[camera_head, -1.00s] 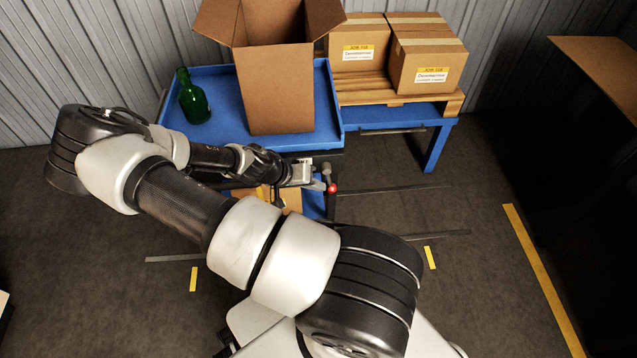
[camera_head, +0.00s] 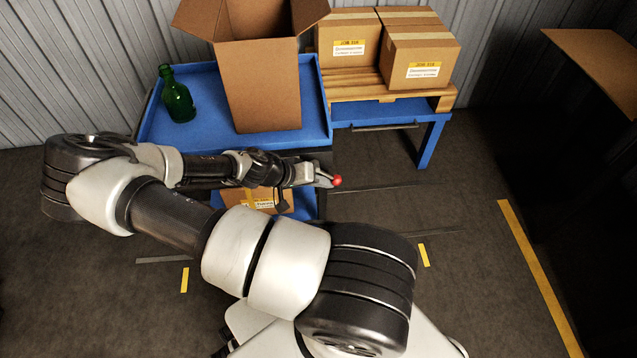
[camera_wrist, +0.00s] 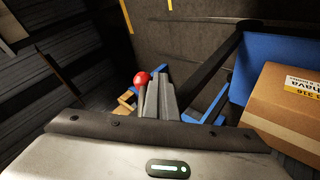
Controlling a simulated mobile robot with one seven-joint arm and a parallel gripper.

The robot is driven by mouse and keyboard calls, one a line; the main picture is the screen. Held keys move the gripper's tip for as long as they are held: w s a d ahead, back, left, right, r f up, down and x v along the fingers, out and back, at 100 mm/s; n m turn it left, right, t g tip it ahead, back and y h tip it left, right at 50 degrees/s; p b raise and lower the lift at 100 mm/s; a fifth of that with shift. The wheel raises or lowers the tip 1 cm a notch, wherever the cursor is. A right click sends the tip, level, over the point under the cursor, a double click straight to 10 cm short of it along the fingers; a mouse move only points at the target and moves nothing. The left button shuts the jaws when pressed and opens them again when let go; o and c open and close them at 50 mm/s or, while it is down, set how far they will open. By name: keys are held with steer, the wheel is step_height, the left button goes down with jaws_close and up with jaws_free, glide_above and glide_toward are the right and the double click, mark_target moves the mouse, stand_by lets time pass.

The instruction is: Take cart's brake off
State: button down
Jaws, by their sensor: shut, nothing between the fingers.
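The blue cart (camera_head: 160,125) stands left of centre against the wall in the head view, and part of it shows at the right of the wrist view (camera_wrist: 262,62). The brake's red knob (camera_head: 337,180) is just past my fingertips, at the cart's right front. My gripper (camera_head: 322,179) is shut and empty between its fingers. In the wrist view the red knob (camera_wrist: 141,78) is beside the left of the shut fingers (camera_wrist: 160,98), seemingly touching or very close. The lever below the knob is mostly hidden by my gripper.
The cart carries a green bottle (camera_head: 178,97), an open cardboard box (camera_head: 262,88) and a lower box (camera_head: 262,199). A blue table (camera_head: 428,148) at its right holds a wooden pallet (camera_head: 440,97) with cartons (camera_head: 420,62).

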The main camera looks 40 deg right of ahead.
steer(key=shift+s+d+r, duration=0.2)
steer(key=shift+s+d, duration=0.05)
steer(key=shift+d, duration=0.2)
stand_by(0.3)
steer(key=shift+r, duration=0.15)
stand_by(0.8)
steer(key=p+v, duration=0.4)
steer(key=v, duration=1.3)
steer(key=shift+a, duration=0.2)
